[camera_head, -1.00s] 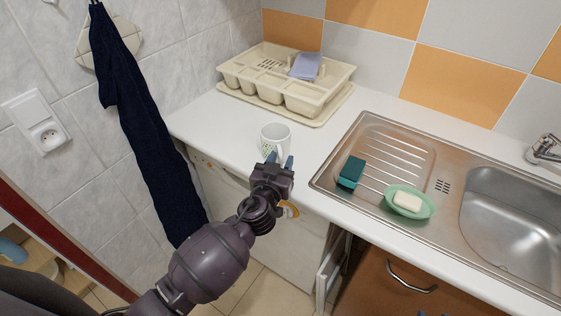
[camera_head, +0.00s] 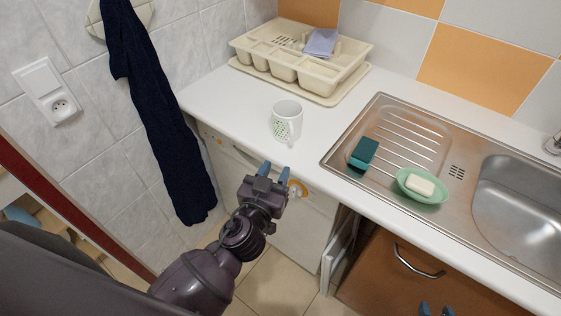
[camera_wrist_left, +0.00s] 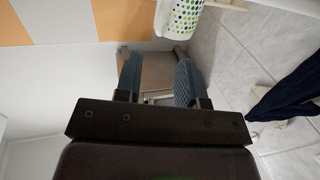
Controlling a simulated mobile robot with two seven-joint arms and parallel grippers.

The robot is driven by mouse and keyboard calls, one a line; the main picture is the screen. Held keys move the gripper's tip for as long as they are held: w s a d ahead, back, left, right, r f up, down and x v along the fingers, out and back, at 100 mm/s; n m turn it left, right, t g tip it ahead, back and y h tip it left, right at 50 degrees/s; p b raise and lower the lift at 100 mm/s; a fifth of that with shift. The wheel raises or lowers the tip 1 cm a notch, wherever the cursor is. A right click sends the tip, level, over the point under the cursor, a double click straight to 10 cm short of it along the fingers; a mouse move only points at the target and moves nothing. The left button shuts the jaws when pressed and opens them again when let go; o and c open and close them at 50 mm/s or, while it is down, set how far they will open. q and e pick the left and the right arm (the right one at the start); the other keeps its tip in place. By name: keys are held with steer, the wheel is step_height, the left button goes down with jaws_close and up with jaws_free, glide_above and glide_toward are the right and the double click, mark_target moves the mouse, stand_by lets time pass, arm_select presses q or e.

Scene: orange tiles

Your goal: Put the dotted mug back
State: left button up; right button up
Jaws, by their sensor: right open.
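The dotted mug (camera_head: 284,121) is white with small green dots and stands upright on the white counter near its front edge, its handle facing the front. It also shows at the top of the left wrist view (camera_wrist_left: 181,16), partly cut off. My left gripper (camera_head: 274,172) is in front of the counter edge, short of the mug and apart from it. Its fingers are spread with nothing between them, as the left wrist view (camera_wrist_left: 157,75) also shows. My right gripper (camera_head: 436,310) just shows its open fingertips at the bottom edge.
A cream dish rack (camera_head: 336,74) with a bluish cloth (camera_head: 321,42) stands behind the mug. A steel sink (camera_head: 379,113) at right bears a teal sponge (camera_head: 364,153) and soap (camera_head: 420,187) on a green dish (camera_head: 433,197). A dark towel (camera_head: 158,115) hangs at left.

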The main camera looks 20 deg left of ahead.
arm_select(q)
steer(key=shift+s, duration=0.4)
steer(key=shift+a+f, duration=0.1)
steer(key=s+a+f+g+y, duration=0.1)
steer(key=s+a+f+g, duration=0.5)
steer(key=s+a+f, duration=0.7)
step_height(320, 180, down, 3)
steer(key=shift+s+a+g, duration=0.3)
steer(key=shift+s+a, duration=0.05)
steer(key=shift+s, duration=0.55)
